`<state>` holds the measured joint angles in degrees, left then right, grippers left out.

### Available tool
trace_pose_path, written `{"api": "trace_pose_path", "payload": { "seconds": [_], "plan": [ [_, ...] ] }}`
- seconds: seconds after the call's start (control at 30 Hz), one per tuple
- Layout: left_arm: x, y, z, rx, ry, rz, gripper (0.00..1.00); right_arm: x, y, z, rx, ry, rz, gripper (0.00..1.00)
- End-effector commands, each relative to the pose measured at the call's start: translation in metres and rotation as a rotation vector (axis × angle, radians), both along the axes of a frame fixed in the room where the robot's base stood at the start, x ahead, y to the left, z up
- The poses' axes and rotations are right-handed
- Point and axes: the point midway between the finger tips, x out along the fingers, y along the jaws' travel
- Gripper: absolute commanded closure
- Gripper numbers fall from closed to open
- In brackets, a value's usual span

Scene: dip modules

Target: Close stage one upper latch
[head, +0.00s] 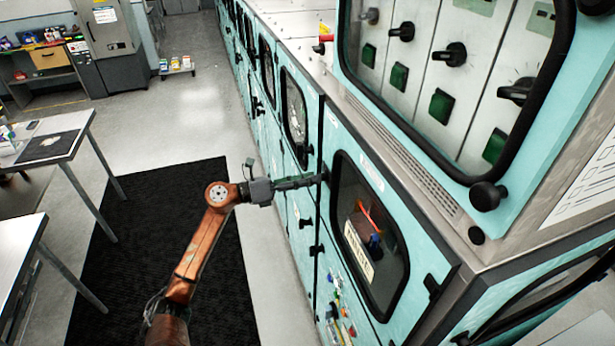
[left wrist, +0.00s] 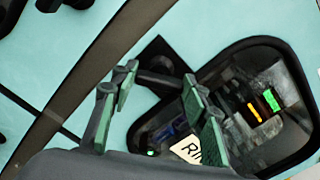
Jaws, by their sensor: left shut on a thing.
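The black upper latch (head: 325,170) sits at the upper left edge of a teal cabinet door (head: 335,220) with a dark window. My left gripper (head: 317,180) reaches it from the left, its fingers at the latch. In the left wrist view, the latch (left wrist: 158,58) shows as a dark plate and handle between the green-padded fingers of the gripper (left wrist: 160,88). The fingers are shut on the latch handle; the exact contact is partly hidden. A lower black latch (head: 316,250) is on the same door edge. My right gripper is not in view.
An upper panel with knobs and green squares (head: 440,105) juts above the door, with a black knob (head: 487,195) at its corner. More teal cabinets run away to the back. A black mat (head: 160,260) lies on open floor; tables (head: 45,150) stand at left.

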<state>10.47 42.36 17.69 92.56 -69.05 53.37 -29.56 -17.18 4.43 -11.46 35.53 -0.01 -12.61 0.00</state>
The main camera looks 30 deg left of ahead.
Motion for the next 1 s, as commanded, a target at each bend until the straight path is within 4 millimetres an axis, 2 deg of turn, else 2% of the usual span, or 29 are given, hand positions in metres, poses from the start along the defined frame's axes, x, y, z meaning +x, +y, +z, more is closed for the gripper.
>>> {"api": "trace_pose_path", "payload": {
  "seconds": [0.7, 1.0],
  "plan": [
    [0.002, 0.004, 0.003, -0.514, 0.436, 0.006, 0.83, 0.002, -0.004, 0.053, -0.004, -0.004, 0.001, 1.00],
    [0.002, 0.004, 0.002, -0.684, 0.579, 0.006, 0.83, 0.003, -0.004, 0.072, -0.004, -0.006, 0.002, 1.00]
  ]
}}
